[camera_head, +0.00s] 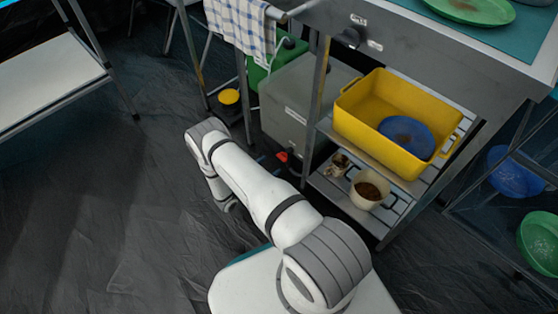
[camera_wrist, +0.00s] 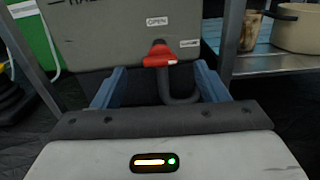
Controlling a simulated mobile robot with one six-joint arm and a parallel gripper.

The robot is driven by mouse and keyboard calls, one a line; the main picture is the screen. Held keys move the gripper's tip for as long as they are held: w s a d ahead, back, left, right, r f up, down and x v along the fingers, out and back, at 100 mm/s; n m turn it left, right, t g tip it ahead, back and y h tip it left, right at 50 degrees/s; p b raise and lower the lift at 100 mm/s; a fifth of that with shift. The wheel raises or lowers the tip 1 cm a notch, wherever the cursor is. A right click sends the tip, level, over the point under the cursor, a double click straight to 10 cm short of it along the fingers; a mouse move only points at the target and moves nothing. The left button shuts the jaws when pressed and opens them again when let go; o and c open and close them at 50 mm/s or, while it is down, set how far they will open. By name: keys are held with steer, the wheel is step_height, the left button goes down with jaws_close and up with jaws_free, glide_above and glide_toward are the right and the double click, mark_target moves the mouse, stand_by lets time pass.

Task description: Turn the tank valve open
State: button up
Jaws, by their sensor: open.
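The grey tank (camera_head: 291,98) stands on the floor under the counter, left of the shelf. Its red valve handle (camera_wrist: 160,60) sits low on the tank's front, below a white label reading OPEN (camera_wrist: 158,21). A second, unreadable label (camera_wrist: 190,43) is to the right. A dark hose bends down below the valve. The red handle also shows in the head view (camera_head: 282,156). My gripper (camera_wrist: 160,71) is open, with one blue finger on each side of the handle. No contact with the handle is visible. My arm hides most of the gripper in the head view.
A metal shelf right of the tank holds a yellow tub (camera_head: 365,119) with a blue plate and a beige pot (camera_head: 367,190). A shelf post (camera_wrist: 232,40) stands close right of my gripper. A green canister (camera_head: 278,62) is behind left.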

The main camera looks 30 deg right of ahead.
mark_target(281, 157)
steer(key=shift+f+b+x, duration=0.2)
steer(key=shift+b+x, duration=0.45)
steer(key=shift+x, duration=1.3)
steer(key=shift+f+b+x, duration=0.25)
steer(key=shift+b+x, duration=0.4)
steer(key=shift+x, duration=1.25)
steer(key=shift+c, duration=0.4)
steer(key=c, duration=0.9)
